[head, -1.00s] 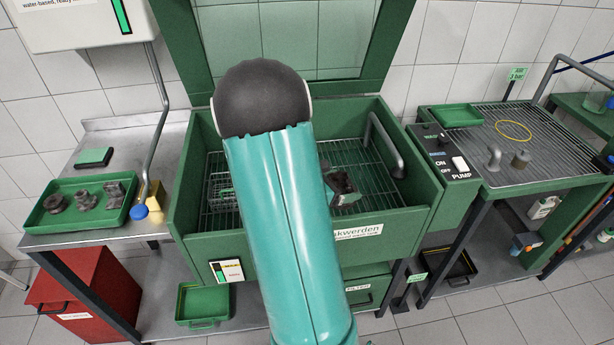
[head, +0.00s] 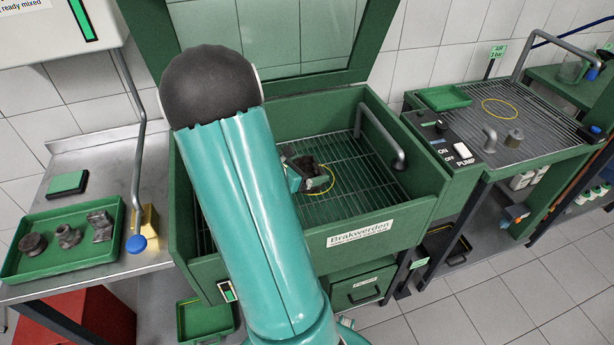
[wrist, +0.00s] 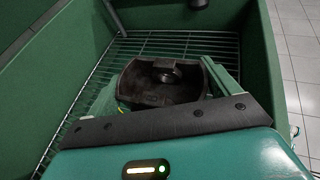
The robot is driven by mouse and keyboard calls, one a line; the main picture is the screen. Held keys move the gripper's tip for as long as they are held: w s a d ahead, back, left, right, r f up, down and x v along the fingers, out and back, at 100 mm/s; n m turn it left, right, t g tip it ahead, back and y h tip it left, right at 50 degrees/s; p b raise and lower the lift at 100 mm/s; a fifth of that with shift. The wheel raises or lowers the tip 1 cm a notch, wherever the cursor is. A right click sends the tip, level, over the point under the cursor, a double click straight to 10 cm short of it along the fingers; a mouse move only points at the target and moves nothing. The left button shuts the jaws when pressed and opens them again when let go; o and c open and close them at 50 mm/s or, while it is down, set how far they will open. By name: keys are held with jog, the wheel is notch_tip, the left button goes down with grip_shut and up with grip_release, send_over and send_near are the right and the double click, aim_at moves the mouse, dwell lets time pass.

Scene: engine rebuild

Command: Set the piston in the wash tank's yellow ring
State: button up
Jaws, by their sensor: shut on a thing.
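The dark, grimy piston (head: 305,162) is in my gripper (head: 294,174), inside the green wash tank (head: 410,215). In the wrist view the piston (wrist: 160,82) sits between the two green fingers of my gripper (wrist: 163,92), its hollow side toward the camera. The yellow ring (head: 333,184) lies on the tank's wire grate, partly hidden behind the piston and gripper. A small trace of yellow shows beside the left finger in the wrist view. I cannot tell whether the piston touches the grate.
The grate (head: 370,185) around the ring is clear. A green tray (head: 12,262) of dirty parts is at left. Another yellow ring (head: 483,106) and a small grey cylinder (head: 514,138) are on the right bench.

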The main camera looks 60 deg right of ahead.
jog(key=w+d+f, duration=0.1)
jog(key=d+f, duration=0.2)
jog(key=d, duration=0.1)
jog(key=w+d+f, duration=0.2)
jog(key=d+f, duration=0.1)
jog(key=d, duration=0.1)
jog(key=w+d+f, duration=0.1)
jog(key=d+f, duration=0.2)
jog(key=d, duration=0.1)
jog(key=shift+w+d+f, duration=0.25)
jog(key=shift+d, duration=0.1)
jog(key=shift+w+d+f, duration=0.1)
jog(key=shift+d+f, duration=0.1)
jog(key=shift+f, duration=1.55)
jog(key=shift+f, duration=0.15)
jog(key=o, duration=1.1)
